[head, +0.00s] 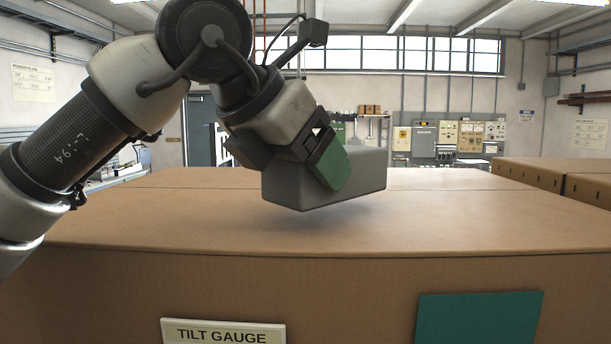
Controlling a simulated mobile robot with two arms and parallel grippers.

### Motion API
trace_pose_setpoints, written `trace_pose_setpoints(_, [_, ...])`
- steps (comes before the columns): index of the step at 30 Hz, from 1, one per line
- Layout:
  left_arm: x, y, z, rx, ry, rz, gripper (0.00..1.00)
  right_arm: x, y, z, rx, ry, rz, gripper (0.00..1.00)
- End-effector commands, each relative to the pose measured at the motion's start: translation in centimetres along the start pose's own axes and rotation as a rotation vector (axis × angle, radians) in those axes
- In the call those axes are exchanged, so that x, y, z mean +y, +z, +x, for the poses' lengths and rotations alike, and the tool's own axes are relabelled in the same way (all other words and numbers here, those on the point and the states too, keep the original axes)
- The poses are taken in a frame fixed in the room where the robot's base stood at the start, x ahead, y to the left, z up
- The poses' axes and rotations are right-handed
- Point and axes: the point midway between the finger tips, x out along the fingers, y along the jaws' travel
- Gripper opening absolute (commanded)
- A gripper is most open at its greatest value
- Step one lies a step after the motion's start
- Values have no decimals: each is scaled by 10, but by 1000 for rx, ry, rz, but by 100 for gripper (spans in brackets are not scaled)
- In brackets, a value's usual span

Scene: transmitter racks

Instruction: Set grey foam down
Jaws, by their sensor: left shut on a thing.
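The grey foam (357,178) is a rectangular block in the middle of the head view. My left gripper (330,165) comes in from the upper left and is shut on the foam, with a green finger pad against its near side. The foam appears to hang slightly above the top of a large brown cardboard box (440,225), with a soft shadow under it. The far finger is hidden behind the foam. My right gripper is not in the head view.
The box top is clear around the foam. The box front carries a "TILT GAUGE" label (222,332) and a green panel (478,318). More brown boxes (530,172) stand at the right. Electrical cabinets (425,138) line the far wall.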

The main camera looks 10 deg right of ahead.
Motion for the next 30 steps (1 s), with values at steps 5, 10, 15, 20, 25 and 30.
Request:
trace_pose_setpoints(5, [1,-13,13,0,-1,-2,52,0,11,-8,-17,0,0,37])
trace_pose_setpoints(10, [0,-14,15,-1,0,-2,52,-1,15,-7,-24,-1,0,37])
trace_pose_setpoints(15, [0,-16,17,-1,0,-2,52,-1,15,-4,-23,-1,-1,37])
trace_pose_setpoints(20, [0,-17,18,-1,0,-2,84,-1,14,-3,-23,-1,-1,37])
trace_pose_setpoints(25, [0,-17,17,0,0,-2,99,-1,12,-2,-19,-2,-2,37])
trace_pose_setpoints(30, [0,-17,17,-1,0,-2,99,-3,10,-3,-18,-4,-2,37])
